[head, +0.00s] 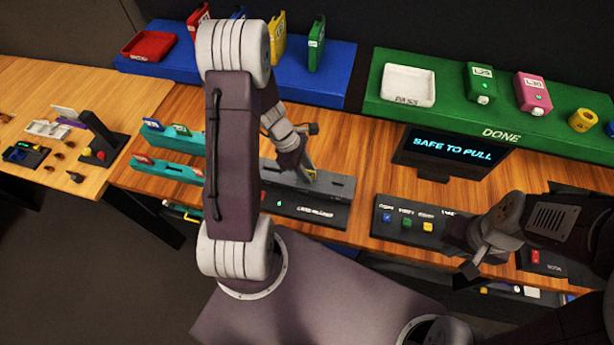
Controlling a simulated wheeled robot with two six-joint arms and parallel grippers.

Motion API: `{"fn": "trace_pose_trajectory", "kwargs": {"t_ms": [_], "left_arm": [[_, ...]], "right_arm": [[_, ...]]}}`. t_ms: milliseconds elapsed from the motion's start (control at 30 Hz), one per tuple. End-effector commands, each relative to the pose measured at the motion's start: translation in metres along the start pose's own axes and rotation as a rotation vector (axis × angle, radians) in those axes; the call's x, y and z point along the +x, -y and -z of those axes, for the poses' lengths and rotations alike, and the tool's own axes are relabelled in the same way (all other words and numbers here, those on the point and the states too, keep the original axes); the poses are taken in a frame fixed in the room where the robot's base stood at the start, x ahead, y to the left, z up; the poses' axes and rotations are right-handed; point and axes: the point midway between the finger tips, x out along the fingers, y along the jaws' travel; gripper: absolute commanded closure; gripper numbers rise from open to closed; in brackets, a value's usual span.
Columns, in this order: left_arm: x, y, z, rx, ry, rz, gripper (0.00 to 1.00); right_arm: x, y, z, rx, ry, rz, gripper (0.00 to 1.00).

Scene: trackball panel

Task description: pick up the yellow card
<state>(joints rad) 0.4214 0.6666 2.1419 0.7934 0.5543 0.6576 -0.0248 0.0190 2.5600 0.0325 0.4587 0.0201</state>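A small yellow patch, which looks like the yellow card (311,175), shows at the dark slotted panel (340,188) in the middle of the table. My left gripper (309,172) points down at it, with its fingertips at or touching the yellow patch. The fingers are too small and overlapped to tell whether they are closed on it. My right gripper (472,268) hangs over the right part of the table, beside a button panel (383,231), away from the card. Its finger gap is unclear.
A screen (453,150) reads "SAFE TO PULL". A blue shelf (335,80) and a green shelf (470,115) stand at the back with trays and tagged blocks. Teal card racks (165,171) lie left of my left arm. Another wooden table is at far left.

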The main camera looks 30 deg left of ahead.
Motion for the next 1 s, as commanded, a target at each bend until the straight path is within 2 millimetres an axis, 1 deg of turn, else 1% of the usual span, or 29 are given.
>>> {"fn": "trace_pose_trajectory", "kwargs": {"t_ms": [33,67,100,167,500,633,767,867,1000], "left_arm": [[0.000,0.000,0.000,0.000,0.000,0.000,0.70],[0.000,0.000,0.000,0.000,0.000,0.000,0.73],[0.000,0.000,0.000,0.000,0.000,0.000,0.84],[-0.001,0.000,0.000,0.000,0.000,0.000,1.00],[-0.001,0.000,0.000,0.000,0.000,0.000,1.00],[-0.009,-0.001,-0.004,0.000,0.000,0.000,1.00],[-0.030,-0.001,-0.011,0.002,0.000,0.000,1.00],[-0.052,-0.003,-0.020,0.004,0.000,0.001,1.00],[-0.088,-0.005,-0.034,0.009,0.000,0.003,1.00]], "right_arm": [[0.000,0.000,0.000,0.000,0.000,0.000,1.00],[0.000,0.000,0.000,0.000,0.000,0.000,1.00],[0.000,0.000,0.000,0.000,0.000,0.000,1.00],[0.000,0.000,0.000,0.000,0.000,0.000,1.00],[-0.001,0.000,0.000,0.000,0.000,0.000,1.00],[-0.009,0.000,0.001,0.000,0.000,0.000,1.00],[-0.031,0.001,0.003,0.000,0.000,0.000,1.00],[-0.054,0.001,0.006,0.000,0.000,0.000,1.00],[-0.092,0.002,0.009,0.000,0.000,0.000,1.00]]}}
